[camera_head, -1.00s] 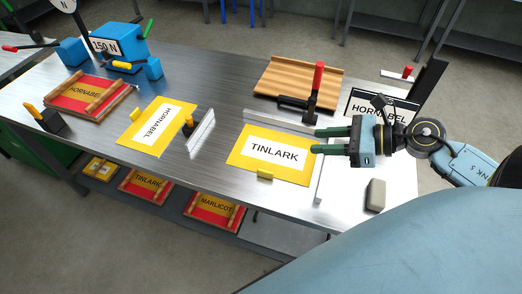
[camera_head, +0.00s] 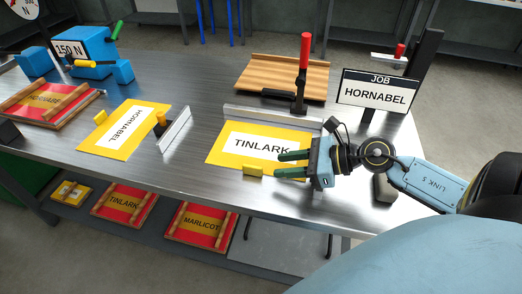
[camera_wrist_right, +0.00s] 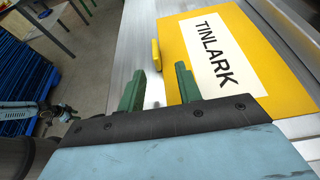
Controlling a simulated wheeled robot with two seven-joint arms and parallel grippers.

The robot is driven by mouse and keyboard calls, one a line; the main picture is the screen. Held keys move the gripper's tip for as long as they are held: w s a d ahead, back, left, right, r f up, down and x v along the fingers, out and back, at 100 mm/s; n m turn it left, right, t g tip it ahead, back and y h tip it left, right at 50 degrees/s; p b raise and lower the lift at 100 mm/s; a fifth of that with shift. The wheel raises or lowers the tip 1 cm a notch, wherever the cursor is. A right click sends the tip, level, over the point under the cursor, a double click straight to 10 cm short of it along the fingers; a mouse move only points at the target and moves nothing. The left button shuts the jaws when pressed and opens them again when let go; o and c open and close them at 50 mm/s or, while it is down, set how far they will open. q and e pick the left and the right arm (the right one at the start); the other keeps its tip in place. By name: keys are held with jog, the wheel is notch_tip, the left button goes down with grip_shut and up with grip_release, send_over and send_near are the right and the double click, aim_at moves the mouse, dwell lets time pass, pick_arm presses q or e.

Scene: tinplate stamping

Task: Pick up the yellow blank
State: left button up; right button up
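One yellow sheet (camera_head: 222,157) with a white TINLARK label lies flat on the metal table, a small yellow block (camera_head: 253,170) at its front edge. The sheet (camera_wrist_right: 270,75) and block (camera_wrist_right: 155,54) also show in the right wrist view. Another yellow sheet (camera_head: 105,146) with a HORNABEL label lies further left, with its own yellow block (camera_head: 100,117). My right gripper (camera_head: 277,164) is open and empty; its green fingers point left, close to the TINLARK sheet's block, and cover the sheet's front right part. In the wrist view the fingertips (camera_wrist_right: 157,78) are apart from the block.
Metal straight bars (camera_head: 272,116) border the TINLARK sheet behind and at right. A wooden board (camera_head: 262,76), a red-handled clamp (camera_head: 304,60) and a JOB HORNABEL sign (camera_head: 376,92) stand behind. A grey block (camera_head: 383,188) sits beside my right arm. Red framed panels (camera_head: 124,204) lie on the lower shelf.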

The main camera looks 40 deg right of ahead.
aim_at(255, 166)
jog(key=x, duration=0.3)
jog(key=shift+w+a, duration=0.1)
jog(key=shift+w, duration=0.05)
jog(key=w+a, duration=0.3)
jog(key=shift+a+f, duration=0.2)
jog(key=shift+f, duration=0.2)
jog(key=shift+w+a+f, duration=0.2)
jog(key=shift+w+a, duration=0.05)
grip_shut()
